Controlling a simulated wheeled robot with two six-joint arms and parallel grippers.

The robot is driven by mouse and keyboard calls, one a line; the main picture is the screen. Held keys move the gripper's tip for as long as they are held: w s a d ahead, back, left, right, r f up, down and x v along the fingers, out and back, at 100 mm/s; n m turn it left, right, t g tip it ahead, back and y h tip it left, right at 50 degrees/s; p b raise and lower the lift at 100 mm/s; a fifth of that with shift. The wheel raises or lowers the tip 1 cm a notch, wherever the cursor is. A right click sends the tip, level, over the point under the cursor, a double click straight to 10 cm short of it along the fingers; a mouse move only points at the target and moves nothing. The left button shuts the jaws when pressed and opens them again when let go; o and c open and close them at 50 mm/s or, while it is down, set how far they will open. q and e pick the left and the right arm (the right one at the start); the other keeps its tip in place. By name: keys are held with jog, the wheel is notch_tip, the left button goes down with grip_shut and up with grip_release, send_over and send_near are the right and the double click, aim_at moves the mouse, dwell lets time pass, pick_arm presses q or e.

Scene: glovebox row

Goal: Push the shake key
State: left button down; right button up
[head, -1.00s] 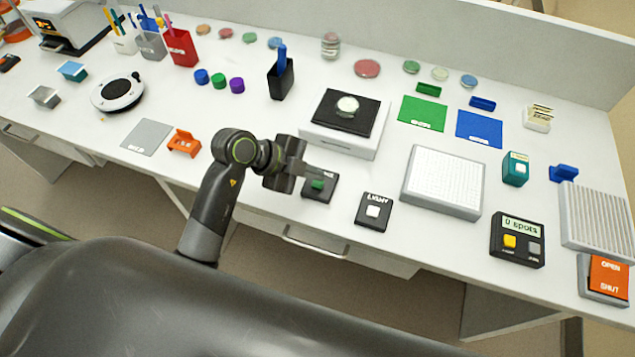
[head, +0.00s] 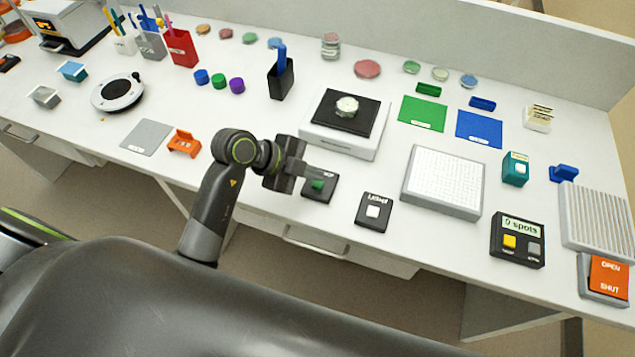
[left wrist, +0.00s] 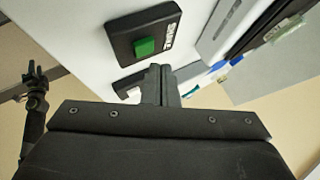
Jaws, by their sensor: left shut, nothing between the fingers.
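The shake key is a black box (head: 327,192) with a green button (head: 317,185) on top, on the front part of the bench. In the left wrist view the box (left wrist: 168,18) and its green button (left wrist: 144,47) show clearly, with a white label beside the button. My left gripper (head: 322,176) is shut and empty, its fingertips close to the button and covering part of the label in the head view. In the left wrist view its fingertips (left wrist: 160,70) sit just beside the box; I cannot tell whether they touch it. My right gripper is out of view.
A similar black box with a white button (head: 373,211) stands just right. A white platform with a black top (head: 325,113) holding a round dish (head: 346,106) is behind. An orange holder (head: 184,143) stands left. A white-topped grey panel (head: 443,180) lies further right.

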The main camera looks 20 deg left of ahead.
pick_arm(q)
jog(key=shift+f, duration=0.15)
dwell(0.3)
jog(key=shift+f, duration=0.35)
